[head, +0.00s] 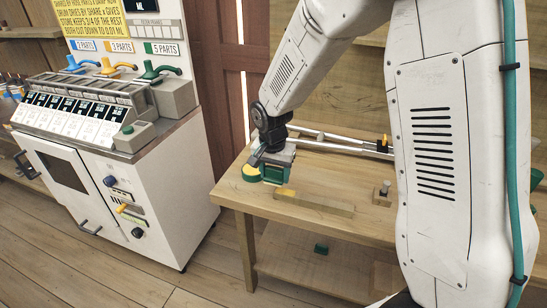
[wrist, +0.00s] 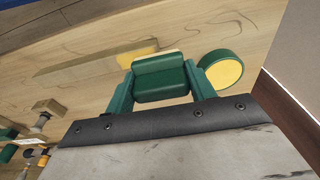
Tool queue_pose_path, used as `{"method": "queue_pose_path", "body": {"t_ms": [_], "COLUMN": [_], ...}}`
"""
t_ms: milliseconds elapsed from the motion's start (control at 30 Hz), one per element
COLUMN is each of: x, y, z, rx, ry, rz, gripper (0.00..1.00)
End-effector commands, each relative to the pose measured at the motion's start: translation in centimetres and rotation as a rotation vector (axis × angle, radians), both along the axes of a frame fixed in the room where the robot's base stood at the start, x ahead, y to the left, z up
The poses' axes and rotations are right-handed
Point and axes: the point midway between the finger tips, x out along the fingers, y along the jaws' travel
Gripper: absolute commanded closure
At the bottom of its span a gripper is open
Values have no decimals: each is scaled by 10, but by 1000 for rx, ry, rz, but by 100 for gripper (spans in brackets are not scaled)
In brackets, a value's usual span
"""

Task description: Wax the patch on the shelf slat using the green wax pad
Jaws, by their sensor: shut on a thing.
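My gripper (wrist: 160,83) is shut on the green wax pad (wrist: 162,88), a block held between its two green fingers. In the head view my gripper (head: 275,172) hangs over the left part of the wooden workbench (head: 350,228). The shelf slat (wrist: 85,70) is a pale wooden bar lying on the bench, also seen in the head view (head: 325,204). Its yellowish patch (wrist: 138,55) lies at the end closest to the pad, which partly covers it in the wrist view. I cannot tell whether pad and patch touch.
A round green tin with a yellow face (wrist: 222,70) is beside the gripper at the bench's left end. A small wooden block with a peg (head: 382,194) stands right of the slat. Metal rods (head: 330,140) lie behind. A green block (head: 321,249) sits on the lower shelf.

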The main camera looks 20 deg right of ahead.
Motion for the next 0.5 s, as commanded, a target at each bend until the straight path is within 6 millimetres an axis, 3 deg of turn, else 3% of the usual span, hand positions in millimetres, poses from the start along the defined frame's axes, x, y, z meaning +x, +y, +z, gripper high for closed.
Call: {"method": "queue_pose_path", "body": {"t_ms": [500], "x": [1], "y": [-6], "z": [47], "rx": [1], "ry": [-2], "rz": [-9], "gripper": [67]}}
